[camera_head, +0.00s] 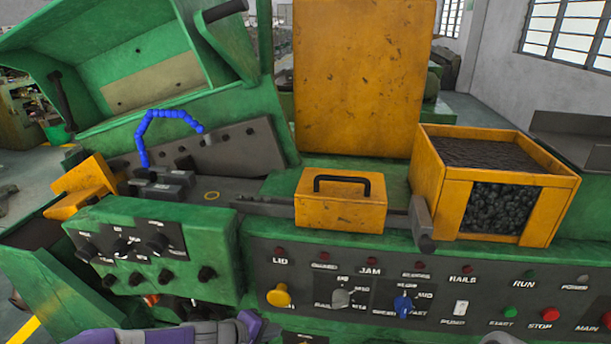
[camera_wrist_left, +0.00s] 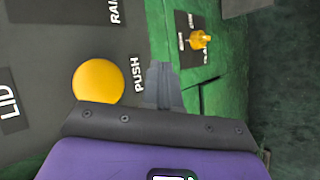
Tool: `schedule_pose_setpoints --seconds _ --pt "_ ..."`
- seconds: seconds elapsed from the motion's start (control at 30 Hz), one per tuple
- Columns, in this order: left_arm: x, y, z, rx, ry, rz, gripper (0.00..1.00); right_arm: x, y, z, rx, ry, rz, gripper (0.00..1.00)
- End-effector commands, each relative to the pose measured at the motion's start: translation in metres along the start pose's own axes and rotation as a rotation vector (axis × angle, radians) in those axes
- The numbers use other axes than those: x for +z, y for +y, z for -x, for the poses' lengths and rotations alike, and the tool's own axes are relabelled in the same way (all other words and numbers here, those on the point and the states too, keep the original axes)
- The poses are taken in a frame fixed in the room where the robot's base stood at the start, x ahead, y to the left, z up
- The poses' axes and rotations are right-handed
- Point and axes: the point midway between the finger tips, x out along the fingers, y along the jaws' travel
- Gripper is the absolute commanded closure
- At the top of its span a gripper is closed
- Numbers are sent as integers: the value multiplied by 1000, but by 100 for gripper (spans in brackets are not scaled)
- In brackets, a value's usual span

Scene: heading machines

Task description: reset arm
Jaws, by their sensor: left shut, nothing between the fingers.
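My left arm, purple and grey, comes in along the bottom edge of the head view. My left gripper (camera_head: 268,332) is low in front of the control panel (camera_head: 340,258), below the yellow knob (camera_head: 278,295). In the left wrist view the dark fingers of my left gripper (camera_wrist_left: 163,86) are together, with nothing between them. They are beside a round yellow button (camera_wrist_left: 98,82) and the PUSH label; whether they touch the panel I cannot tell.
A green box (camera_head: 200,222) with black knobs juts out at the left. A yellow bin (camera_head: 443,190) of dark pieces stands at the right. A yellow cover with a handle (camera_head: 340,216) sits mid-machine. The green lid (camera_head: 110,40) is raised. A small yellow knob (camera_wrist_left: 200,39) shows in the wrist view.

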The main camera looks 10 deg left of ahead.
Motion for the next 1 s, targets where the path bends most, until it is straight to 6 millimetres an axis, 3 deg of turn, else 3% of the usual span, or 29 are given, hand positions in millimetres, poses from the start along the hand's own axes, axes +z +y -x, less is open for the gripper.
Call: schedule_pose_setpoints --seconds 0.03,0.2,0.4,0.5,0.7,1.0 --pt "5 -29 -15 -85 -22 -18 100 0 0 0 0 0 0 100" --pt "22 -132 -51 -367 -92 -150 100 0 0 0 0 0 0 100" --pt "49 -229 -74 -563 -191 -360 100 0 0 0 0 0 0 100" --pt "67 -264 -83 -594 -251 -462 100 0 0 0 0 0 0 100" --pt "103 -304 -94 -566 -354 -594 100 0 0 0 0 0 0 100" --pt "117 -313 -98 -535 -391 -634 100 0 0 0 0 0 0 100"
